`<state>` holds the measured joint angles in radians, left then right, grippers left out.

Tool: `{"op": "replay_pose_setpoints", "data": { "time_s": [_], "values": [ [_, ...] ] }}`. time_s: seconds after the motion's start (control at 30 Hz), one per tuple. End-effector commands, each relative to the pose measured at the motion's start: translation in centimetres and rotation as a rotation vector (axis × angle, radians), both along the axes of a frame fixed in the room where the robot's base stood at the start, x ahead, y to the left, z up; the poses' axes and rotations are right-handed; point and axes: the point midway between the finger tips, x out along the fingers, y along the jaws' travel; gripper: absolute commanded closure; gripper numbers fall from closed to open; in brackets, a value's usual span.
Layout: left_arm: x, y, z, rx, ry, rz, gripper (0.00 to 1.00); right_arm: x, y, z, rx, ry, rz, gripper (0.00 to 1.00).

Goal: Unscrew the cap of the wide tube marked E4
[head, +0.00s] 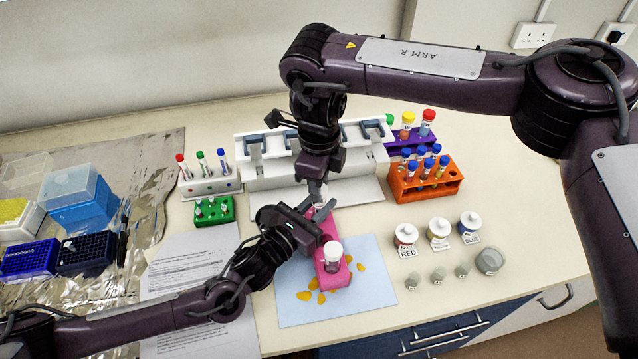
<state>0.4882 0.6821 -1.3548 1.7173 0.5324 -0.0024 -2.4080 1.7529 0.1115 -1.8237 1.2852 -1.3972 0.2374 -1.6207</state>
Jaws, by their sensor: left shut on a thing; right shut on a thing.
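A pink rack (338,278) stands on the pale blue mat (376,286). A wide tube with a white cap (333,250) and dark contents stands upright at its near end. At its far end a second white cap (320,191) shows partly between my grippers. My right gripper (317,196) comes down from above and is shut on this cap. My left gripper (318,222) reaches in from the left, just below, and appears shut on the tube under the cap. The fingers hide most of that tube. No mark E4 can be read.
A white stand (262,190) is behind. Orange (425,188) and purple (437,138) tube racks stand right of it. Labelled jars (405,236) and small grey weights stand at right. Yellow scraps lie on the mat. Papers (185,270) and a green rack (214,211) are at left.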

Motion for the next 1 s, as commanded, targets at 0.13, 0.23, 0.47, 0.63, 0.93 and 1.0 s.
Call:
{"op": "replay_pose_setpoints", "data": {
  "time_s": [0.13, 0.23, 0.47, 0.63, 0.93, 1.0],
  "values": [
    [0.0, 0.0, 0.0, 0.0, 0.0, 0.0, 1.0, 0.0, 0.0, 0.0, 0.0, 0.0, 0.0, 0.99],
    [0.0, 0.0, 0.0, 0.0, 0.0, 0.0, 1.0, 0.0, 0.0, 0.0, 0.0, 0.0, 0.0, 0.99],
    [0.0, 0.0, 0.0, 0.0, 0.0, 0.0, 1.0, 0.1, 0.0, 1.7, 0.0, -0.002, 0.0, 0.99],
    [0.0, 0.0, 0.0, 0.0, 0.0, 0.0, 1.0, 0.0, 0.0, 3.7, -0.001, -0.002, 0.0, 0.99],
    [0.0, 0.0, 0.0, 0.0, 0.0, 0.0, 0.69, 0.0, 0.0, 4.0, -0.001, 0.0, 0.0, 0.99],
    [0.0, 0.0, 0.0, 0.0, 0.0, 0.0, 0.6, 0.0, 0.0, 4.0, -0.001, 0.0, 0.0, 0.99]
  ]
}}
